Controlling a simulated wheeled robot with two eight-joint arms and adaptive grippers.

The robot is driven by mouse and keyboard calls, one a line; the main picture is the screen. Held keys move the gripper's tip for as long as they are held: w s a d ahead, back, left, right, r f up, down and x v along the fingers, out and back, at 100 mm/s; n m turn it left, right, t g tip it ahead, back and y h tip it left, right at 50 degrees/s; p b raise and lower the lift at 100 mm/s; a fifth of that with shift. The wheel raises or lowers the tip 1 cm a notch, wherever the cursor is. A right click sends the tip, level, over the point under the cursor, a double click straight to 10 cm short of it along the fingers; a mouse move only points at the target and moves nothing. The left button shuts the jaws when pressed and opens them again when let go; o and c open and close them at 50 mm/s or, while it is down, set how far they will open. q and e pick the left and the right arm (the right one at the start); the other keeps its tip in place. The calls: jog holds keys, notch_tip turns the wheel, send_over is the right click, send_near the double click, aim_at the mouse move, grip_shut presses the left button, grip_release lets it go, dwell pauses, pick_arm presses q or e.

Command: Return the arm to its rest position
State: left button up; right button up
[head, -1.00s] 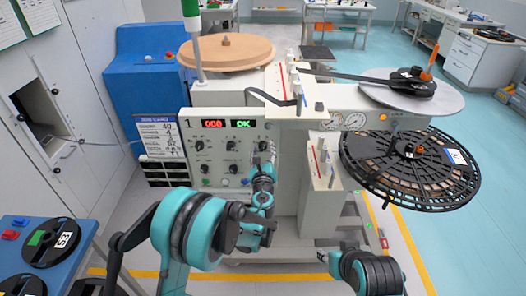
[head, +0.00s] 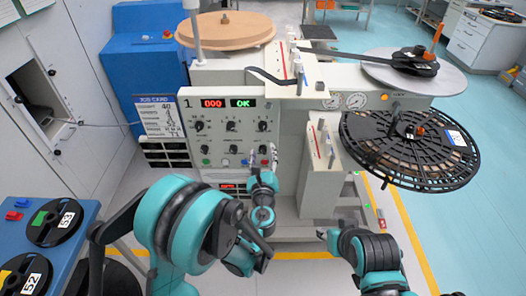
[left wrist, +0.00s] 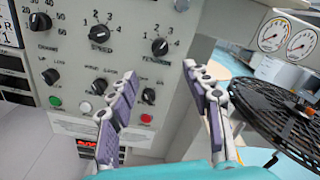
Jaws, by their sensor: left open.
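My left arm comes in from the left in the head view, bent in front of the grey machine. Its gripper (head: 263,154) is in front of the lower right of the control panel (head: 212,125), over the button row. In the left wrist view the two fingers (left wrist: 161,73) are spread apart with nothing between them. The panel's knobs and buttons show behind them; I see no clear contact. My right arm (head: 370,250) is at the lower right, low in front of the machine. Its fingers are not clear enough to tell their state.
The panel display (head: 228,103) reads 000 and OK. A large black reel (head: 410,150) and a grey disc (head: 375,76) stick out on the right. A blue table (head: 62,255) with labelled reels is at the lower left. Open floor lies to the right.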

pick_arm(q)
jog(key=s+a+r+n+g+y, duration=0.2)
jog(key=s+a+n+g, duration=0.15)
jog(key=a+n, duration=0.45)
jog(key=s+a+r+n+g+y, duration=0.1)
jog(key=s+a+n+g+y, duration=0.1)
jog(key=s+a+n, duration=0.4)
jog(key=s+a+f+n+g+h, duration=0.2)
jog(key=s+n, duration=0.6)
jog(key=s, duration=0.1)
jog(key=s+a+f+n+g+h, duration=0.1)
jog(key=s+n+g+h, duration=0.1)
jog(key=s+n, duration=0.6)
jog(key=shift+s+a+f+n+g, duration=0.4)
jog(key=shift+s+g, duration=0.1)
jog(key=shift+g, duration=0.25)
